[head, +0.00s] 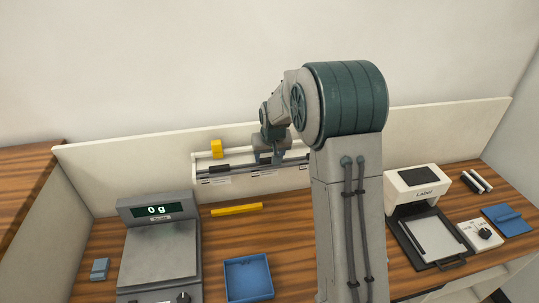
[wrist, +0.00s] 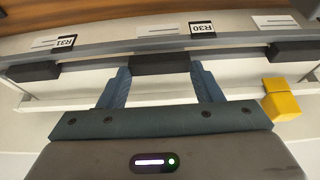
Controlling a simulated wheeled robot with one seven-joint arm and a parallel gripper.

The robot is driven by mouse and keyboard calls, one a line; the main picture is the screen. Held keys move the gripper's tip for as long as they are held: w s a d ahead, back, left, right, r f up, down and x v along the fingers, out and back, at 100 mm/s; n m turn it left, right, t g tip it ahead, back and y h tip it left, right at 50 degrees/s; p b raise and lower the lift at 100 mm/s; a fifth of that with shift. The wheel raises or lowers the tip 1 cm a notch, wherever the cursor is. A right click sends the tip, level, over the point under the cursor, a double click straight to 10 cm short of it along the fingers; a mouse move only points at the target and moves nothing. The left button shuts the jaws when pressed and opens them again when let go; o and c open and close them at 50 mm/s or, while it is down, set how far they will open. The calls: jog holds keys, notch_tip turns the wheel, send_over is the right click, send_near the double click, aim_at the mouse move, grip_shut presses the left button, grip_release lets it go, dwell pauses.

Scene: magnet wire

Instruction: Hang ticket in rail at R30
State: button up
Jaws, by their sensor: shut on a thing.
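The rail (head: 238,167) is a long grey bar along the back panel; it crosses the wrist view (wrist: 100,48). Black blocks sit along it, with white lined cards beside them. The R30 label (wrist: 203,29) and R31 label (wrist: 64,43) look upside down in the wrist view. My gripper (head: 268,160) is at the rail. In the wrist view its blue fingers (wrist: 160,80) are shut on the middle black block (wrist: 160,64), apparently the ticket's grip, beside the R30 label. A white lined card (wrist: 157,30) shows just beyond it. Whether the ticket is seated cannot be told.
A yellow block (head: 216,149) stands at the rail's left end and shows in the wrist view (wrist: 282,100). A scale (head: 160,250) reading 0 g, a yellow bar (head: 237,209), a blue tray (head: 248,296) and a label printer (head: 416,187) are on the bench.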

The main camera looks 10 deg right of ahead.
jog(key=shift+f, duration=0.2)
jog(key=o, duration=1)
notch_tip(320, 180, up, 8)
jog(key=p, duration=0.4)
jog(key=shift+g, duration=0.3)
jog(key=s+r+b, duration=0.1)
jog(key=s, duration=1)
jog(key=s+r+b, duration=0.1)
jog(key=s+r, duration=0.1)
jog(key=s, duration=1)
jog(key=s+r+b, duration=0.1)
jog(key=s, duration=1.1)
jog(key=shift+r, duration=0.2)
